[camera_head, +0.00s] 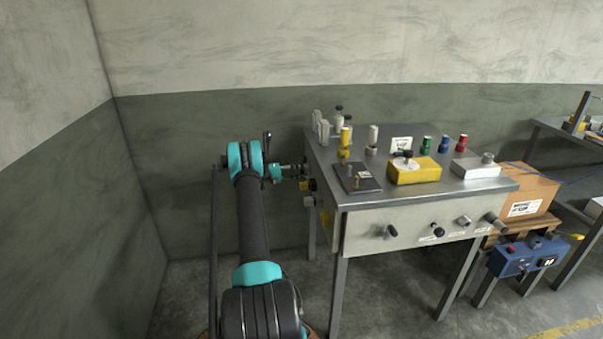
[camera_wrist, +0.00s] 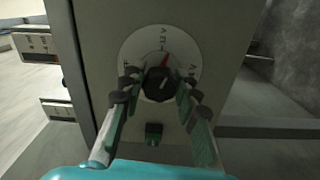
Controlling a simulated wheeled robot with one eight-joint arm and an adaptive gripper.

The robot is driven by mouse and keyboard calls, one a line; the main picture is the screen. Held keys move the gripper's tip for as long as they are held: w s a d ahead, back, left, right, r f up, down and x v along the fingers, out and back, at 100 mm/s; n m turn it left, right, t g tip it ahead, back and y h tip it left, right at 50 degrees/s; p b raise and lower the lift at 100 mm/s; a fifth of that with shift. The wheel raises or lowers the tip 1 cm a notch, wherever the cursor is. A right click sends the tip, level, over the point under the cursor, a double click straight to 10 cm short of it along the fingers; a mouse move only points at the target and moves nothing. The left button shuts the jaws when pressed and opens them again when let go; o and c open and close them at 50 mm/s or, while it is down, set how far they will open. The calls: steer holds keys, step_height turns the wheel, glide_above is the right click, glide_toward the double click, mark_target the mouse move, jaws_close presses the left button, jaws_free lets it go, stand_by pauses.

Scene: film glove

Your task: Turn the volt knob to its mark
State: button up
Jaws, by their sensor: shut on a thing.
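The volt knob (camera_wrist: 159,86) is a dark, faceted knob in the middle of a round white dial (camera_wrist: 136,48) on a grey panel in the wrist view. The dial has dark lettering and a red mark (camera_wrist: 165,60) just above the knob, slightly to the right. My gripper (camera_wrist: 158,93) has a finger on each side of the knob and is shut on it. In the head view my gripper (camera_head: 300,171) reaches the left side of the metal bench (camera_head: 330,203); the knob itself is hidden there.
A small green-black part (camera_wrist: 154,133) sits below the dial. The bench top holds a yellow box (camera_head: 414,172), a dark plate (camera_head: 357,178) and several coloured cylinders. More knobs line its front. A cardboard box (camera_head: 528,191) stands to the right. Open floor lies left of the bench.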

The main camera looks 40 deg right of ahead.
steer(key=m, duration=0.7)
steer(key=shift+f, duration=0.1)
steer(key=m, duration=0.7)
stand_by(0.5)
steer(key=o, duration=1.2)
steer(key=shift+w+a, duration=0.1)
steer(key=v, duration=1.2)
